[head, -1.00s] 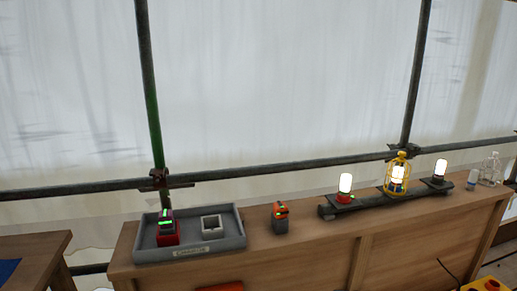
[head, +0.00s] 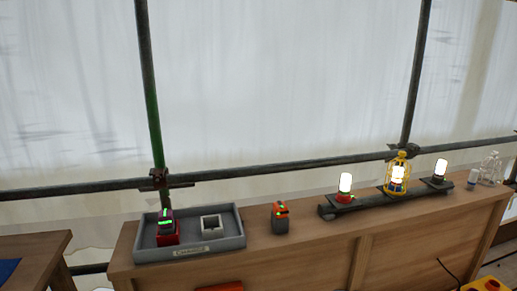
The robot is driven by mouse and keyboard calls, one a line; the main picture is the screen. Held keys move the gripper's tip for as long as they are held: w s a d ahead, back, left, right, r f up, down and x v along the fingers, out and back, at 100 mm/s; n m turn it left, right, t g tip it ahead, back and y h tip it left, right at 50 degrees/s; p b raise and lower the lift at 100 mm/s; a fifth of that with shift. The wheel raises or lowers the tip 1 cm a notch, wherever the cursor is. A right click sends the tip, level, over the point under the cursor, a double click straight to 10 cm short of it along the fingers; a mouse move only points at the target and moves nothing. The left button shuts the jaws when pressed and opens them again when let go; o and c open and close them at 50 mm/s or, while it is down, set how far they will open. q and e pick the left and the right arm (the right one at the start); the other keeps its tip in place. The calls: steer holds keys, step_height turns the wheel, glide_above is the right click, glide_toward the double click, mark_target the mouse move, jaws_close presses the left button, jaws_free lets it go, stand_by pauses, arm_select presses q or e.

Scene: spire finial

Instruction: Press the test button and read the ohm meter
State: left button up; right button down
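I see no ohm meter that I can make out for certain, and no clear test button. A yellow box with red tops (head: 488,286) is cut off at the bottom right edge; I cannot tell what it is. A grey tray (head: 240,243) on the wooden bench holds a red device with green lights (head: 166,229) and a pale square socket (head: 212,225). A dark device with an orange top (head: 281,218) stands just right of the tray. Neither of my grippers is in view.
A dark rail (head: 372,202) on the bench (head: 310,245) carries lit lamps, one in a yellow cage (head: 397,174). A small lamp (head: 474,179) and a clear cage (head: 490,168) stand at the far right. Scaffold poles (head: 152,95) and white sheeting are behind. Another table (head: 35,245) is at left.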

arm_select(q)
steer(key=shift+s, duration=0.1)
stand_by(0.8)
